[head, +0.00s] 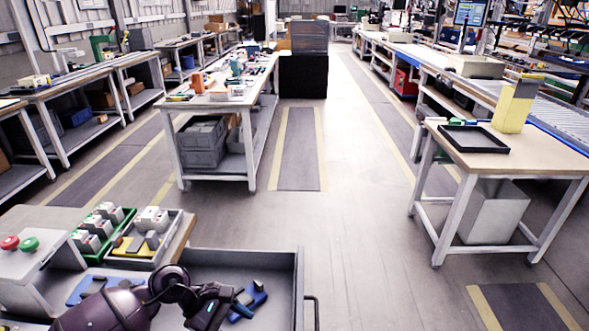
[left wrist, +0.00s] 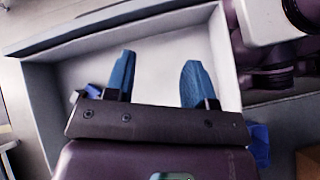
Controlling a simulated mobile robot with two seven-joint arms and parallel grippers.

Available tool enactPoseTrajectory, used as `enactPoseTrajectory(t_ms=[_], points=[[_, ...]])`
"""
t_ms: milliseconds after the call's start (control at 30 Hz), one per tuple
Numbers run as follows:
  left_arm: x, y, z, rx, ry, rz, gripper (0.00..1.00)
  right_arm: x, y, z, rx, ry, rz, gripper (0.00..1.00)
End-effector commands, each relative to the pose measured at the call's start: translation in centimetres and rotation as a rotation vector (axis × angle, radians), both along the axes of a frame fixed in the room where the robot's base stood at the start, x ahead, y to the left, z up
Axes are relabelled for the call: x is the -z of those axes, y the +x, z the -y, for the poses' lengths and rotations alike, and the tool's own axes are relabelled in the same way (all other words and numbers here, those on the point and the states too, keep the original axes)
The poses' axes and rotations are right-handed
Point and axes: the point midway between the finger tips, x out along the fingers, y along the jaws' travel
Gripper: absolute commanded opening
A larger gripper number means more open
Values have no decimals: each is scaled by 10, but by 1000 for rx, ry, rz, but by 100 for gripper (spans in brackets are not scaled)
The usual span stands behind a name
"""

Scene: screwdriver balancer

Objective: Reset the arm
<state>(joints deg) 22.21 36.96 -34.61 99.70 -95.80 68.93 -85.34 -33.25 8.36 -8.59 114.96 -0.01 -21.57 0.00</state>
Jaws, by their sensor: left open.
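My left gripper (head: 244,300) reaches in from the lower left in the head view, over a grey open tray (head: 240,258). In the left wrist view its two blue fingers (left wrist: 157,82) are spread apart, with nothing between them. The pale tray floor and wall (left wrist: 130,25) lie beyond the fingertips. My purple arm covers part of the tray's left side in the head view. My right gripper is not in view.
Left of the tray are a green bin (head: 90,256) and a grey bin (head: 122,262) holding white-and-grey parts. A control box with red and green buttons (head: 30,243) stands at the far left. A blue item (head: 82,291) lies near my arm. The floor beyond is open.

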Motion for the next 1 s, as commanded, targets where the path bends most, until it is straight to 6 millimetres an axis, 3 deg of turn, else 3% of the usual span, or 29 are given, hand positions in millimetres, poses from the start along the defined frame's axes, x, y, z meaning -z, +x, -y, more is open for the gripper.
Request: enactPoseTrajectory(t_ms=[100, 200, 400, 567, 700, 867, 1000], points=[[-24, -6, 30, -186, -224, -80, 50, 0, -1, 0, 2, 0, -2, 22], [-50, -4, 46, -364, -423, -176, 50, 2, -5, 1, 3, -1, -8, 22], [-98, 7, 46, -712, -798, -415, 50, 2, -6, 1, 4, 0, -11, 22], [-121, 16, 24, -960, -1059, -627, 50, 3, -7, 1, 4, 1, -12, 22], [-130, 22, -6, -1169, -1276, -824, 50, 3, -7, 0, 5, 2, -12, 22], [-127, 21, -47, -1413, -1525, -1075, 50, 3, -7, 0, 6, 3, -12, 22], [-111, 9, -86, -1634, -1749, -1317, 50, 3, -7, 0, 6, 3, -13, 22]])
